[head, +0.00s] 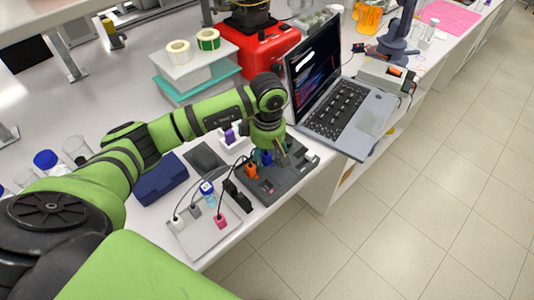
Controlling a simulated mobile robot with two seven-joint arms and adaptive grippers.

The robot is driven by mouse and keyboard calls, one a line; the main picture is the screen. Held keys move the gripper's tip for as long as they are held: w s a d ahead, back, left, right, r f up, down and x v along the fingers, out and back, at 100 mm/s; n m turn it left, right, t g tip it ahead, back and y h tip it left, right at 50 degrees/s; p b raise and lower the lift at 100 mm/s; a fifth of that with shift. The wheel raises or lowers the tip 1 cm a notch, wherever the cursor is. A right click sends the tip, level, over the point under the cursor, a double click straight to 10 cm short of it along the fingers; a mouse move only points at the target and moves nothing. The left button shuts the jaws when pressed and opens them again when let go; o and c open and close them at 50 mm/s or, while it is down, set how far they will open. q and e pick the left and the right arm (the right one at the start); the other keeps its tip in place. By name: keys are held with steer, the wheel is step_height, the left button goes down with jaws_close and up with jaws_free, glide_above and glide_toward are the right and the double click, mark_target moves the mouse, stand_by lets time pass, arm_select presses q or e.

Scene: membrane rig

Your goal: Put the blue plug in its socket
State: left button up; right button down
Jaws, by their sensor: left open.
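My left gripper (285,152) is at the end of the green arm, pointing down over a dark grey socket unit (278,186) at the table's front edge. It is open, and its fingers are small and partly hidden. The blue plug (266,158) shows at the unit's back edge, just left of the fingers, partly covered by my gripper. I cannot tell whether the blue plug touches the fingers or sits in a socket. An orange plug (250,171) stands to its left on the unit. My right gripper is not in view.
A pale plate (203,236) with a pink plug (220,222) and other plugs with cables lies front left. A laptop (345,105) is to the right. The floor beyond the edge is clear.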

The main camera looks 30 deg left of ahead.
arm_select(q)
steer(key=shift+s+f, duration=0.25)
steer(key=shift+f, duration=0.15)
steer(key=shift+w+r, duration=0.1)
steer(key=shift+r, duration=0.4)
step_height(320, 180, up, 8)
steer(key=shift+w+f, duration=0.15)
steer(key=shift+d, duration=0.1)
